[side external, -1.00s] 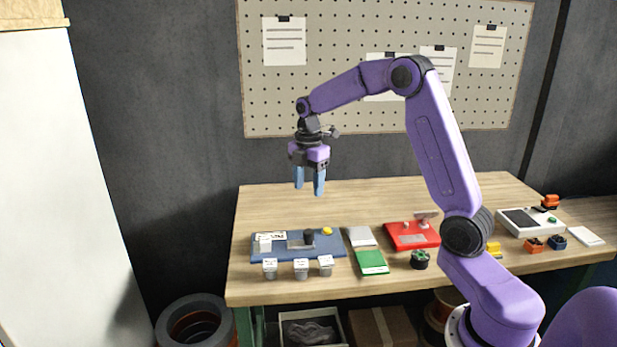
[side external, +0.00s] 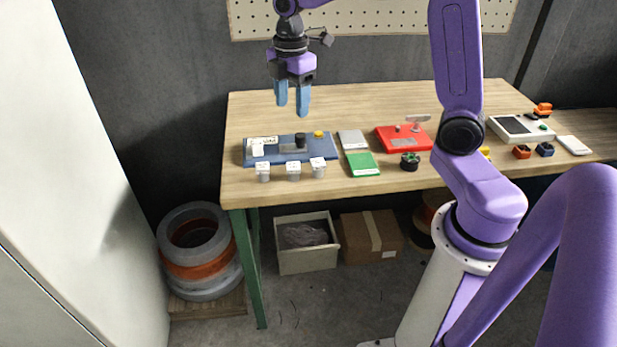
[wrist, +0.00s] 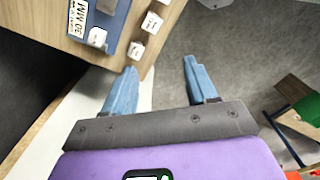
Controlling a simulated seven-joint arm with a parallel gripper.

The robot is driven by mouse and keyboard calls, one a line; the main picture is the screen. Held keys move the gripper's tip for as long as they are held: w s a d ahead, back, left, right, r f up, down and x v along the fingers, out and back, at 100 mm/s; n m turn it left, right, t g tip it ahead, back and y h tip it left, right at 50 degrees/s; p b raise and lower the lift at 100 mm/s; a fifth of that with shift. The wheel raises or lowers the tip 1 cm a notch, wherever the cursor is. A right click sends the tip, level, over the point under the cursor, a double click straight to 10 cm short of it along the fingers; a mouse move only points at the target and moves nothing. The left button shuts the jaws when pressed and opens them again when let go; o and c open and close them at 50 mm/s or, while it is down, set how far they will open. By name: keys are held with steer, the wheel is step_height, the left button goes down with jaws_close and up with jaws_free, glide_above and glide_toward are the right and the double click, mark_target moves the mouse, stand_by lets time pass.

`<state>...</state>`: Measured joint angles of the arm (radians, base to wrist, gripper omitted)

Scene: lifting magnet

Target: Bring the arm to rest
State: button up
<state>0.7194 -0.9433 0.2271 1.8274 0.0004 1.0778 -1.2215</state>
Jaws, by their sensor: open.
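My gripper (side external: 292,108) hangs fingers-down in the air above the back left part of the table, apart from everything on it. Its two blue fingers are spread with nothing between them; in the wrist view the open gripper (wrist: 160,66) also shows empty, with bare floor beyond. My arm is raised and bent, and its upper part runs out of the top of the side view.
The wooden table (side external: 370,103) holds a blue board (side external: 318,147), three small white blocks (side external: 293,172), a green pad (side external: 362,164) and a red box (side external: 388,138). A white cabinet (side external: 75,200) stands left. The table's back is clear.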

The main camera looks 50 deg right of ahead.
steer(key=s+a+m, duration=0.1)
steer(key=s+a, duration=0.3)
steer(key=s, duration=0.3)
steer(key=s+a+m, duration=0.1)
steer(key=s+a, duration=0.3)
steer(key=s, duration=0.4)
steer(key=s+d+f+m, duration=0.1)
steer(key=s+f+m, duration=0.1)
steer(key=s, duration=1)
steer(key=shift+s+d+f, duration=0.15)
steer(key=shift+d+f, duration=0.1)
steer(key=shift+f, duration=0.1)
